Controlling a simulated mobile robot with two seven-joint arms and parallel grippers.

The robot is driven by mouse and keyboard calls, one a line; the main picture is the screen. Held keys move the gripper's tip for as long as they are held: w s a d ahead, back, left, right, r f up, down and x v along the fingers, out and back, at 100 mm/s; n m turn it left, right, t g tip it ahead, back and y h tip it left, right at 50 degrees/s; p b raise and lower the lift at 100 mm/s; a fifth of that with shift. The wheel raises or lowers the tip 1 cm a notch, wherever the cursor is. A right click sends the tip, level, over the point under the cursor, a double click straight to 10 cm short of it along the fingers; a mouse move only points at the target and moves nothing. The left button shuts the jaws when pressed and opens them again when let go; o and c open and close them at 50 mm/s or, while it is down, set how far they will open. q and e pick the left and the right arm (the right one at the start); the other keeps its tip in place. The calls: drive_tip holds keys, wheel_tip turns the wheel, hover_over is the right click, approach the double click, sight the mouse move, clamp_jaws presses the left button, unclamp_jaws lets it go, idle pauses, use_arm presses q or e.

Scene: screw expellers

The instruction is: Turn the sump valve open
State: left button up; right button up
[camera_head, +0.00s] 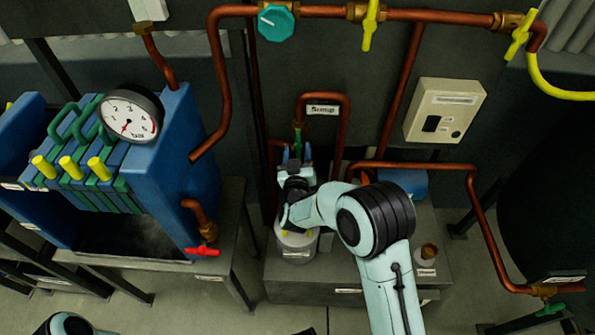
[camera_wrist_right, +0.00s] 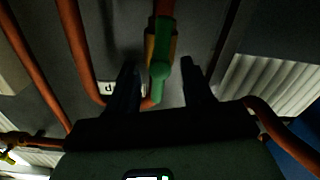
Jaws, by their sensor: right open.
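The sump valve has a green handle (camera_head: 297,138) on a copper pipe below the "Sump" label (camera_head: 322,110). In the right wrist view the green handle (camera_wrist_right: 160,78) lies in front of a brass body and points roughly along the pipe. My right gripper (camera_head: 296,153) is at the valve and open. In its wrist view the two dark fingers (camera_wrist_right: 159,72) stand one on each side of the handle, with gaps visible. My arm hides part of the pipe below the valve. My left gripper is not in view; only a bit of my left arm shows at the bottom left.
A blue filter press with a gauge (camera_head: 130,113) and a red-handled valve (camera_head: 202,251) stand at the left. Copper pipes loop closely around the valve. A beige switch box (camera_head: 444,110) is at the right.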

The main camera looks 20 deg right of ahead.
drive_tip(key=v, duration=1)
drive_tip(key=shift+s, duration=0.3)
drive_tip(key=shift+a, duration=0.15)
